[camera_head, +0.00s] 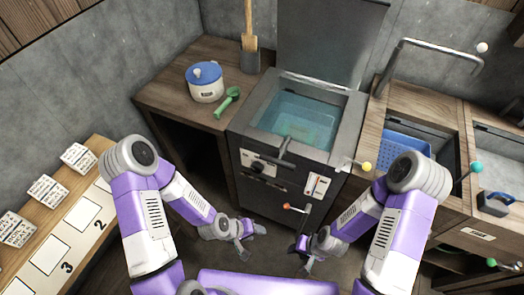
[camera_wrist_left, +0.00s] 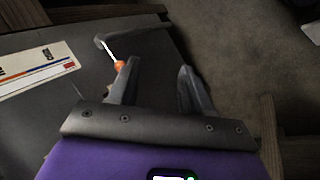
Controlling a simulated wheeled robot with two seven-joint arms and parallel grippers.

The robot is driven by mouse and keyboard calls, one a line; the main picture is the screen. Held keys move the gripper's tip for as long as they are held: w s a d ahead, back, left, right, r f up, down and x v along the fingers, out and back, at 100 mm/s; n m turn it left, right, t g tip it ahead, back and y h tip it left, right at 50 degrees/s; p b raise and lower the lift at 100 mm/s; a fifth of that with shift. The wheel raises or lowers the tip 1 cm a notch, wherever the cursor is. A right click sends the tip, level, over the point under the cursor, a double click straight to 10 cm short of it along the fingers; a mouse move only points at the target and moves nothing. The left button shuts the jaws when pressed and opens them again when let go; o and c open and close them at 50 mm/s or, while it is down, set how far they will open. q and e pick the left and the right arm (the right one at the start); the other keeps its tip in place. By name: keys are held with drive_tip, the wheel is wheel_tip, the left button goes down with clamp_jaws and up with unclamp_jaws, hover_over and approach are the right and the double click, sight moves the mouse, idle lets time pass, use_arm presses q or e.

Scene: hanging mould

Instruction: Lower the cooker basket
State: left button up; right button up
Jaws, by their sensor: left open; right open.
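The dark grey cooker (camera_head: 240,130) stands in the middle of the head view, its lid (camera_head: 330,40) raised. Its basin holds blue-green water (camera_head: 290,108), with a greenish shape below the surface; I cannot tell whether this is the basket. A lever with a yellow knob (camera_head: 366,166) sticks out at the right, and an orange-tipped lever (camera_head: 287,207) is on the front panel. My left gripper (camera_head: 250,230) is open and empty, low before the cooker front. In the left wrist view its fingers (camera_wrist_left: 157,85) are apart near the orange-tipped lever (camera_wrist_left: 119,64). My right gripper (camera_head: 299,247) is open, low and to the right.
A wooden counter on the left holds a blue-lidded pot (camera_head: 205,83) and a green scoop (camera_head: 227,102). On the right are a sink with a blue basket (camera_head: 407,147) and a tap (camera_head: 430,50). A numbered shelf (camera_head: 75,232) runs along the left.

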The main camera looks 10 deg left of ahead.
use_arm(q)
drive_tip(key=w+d+r+n+t+h, duration=0.2)
drive_tip(key=w+r+n+t+h, duration=0.15)
drive_tip(key=w+r, duration=0.45)
drive_tip(key=n+t+p, duration=0.1)
drive_tip(key=n+t, duration=0.2)
drive_tip(key=t, duration=0.3)
approach(274, 160)
drive_tip(key=x, duration=0.4)
drive_tip(key=shift+h, duration=0.45)
drive_tip(key=b+x, duration=0.1)
drive_tip(key=x, duration=0.5)
drive_tip(key=shift+w+d+f, duration=0.2)
drive_tip(key=shift+f, duration=0.05)
drive_tip(key=shift+c, duration=0.5)
clamp_jaws()
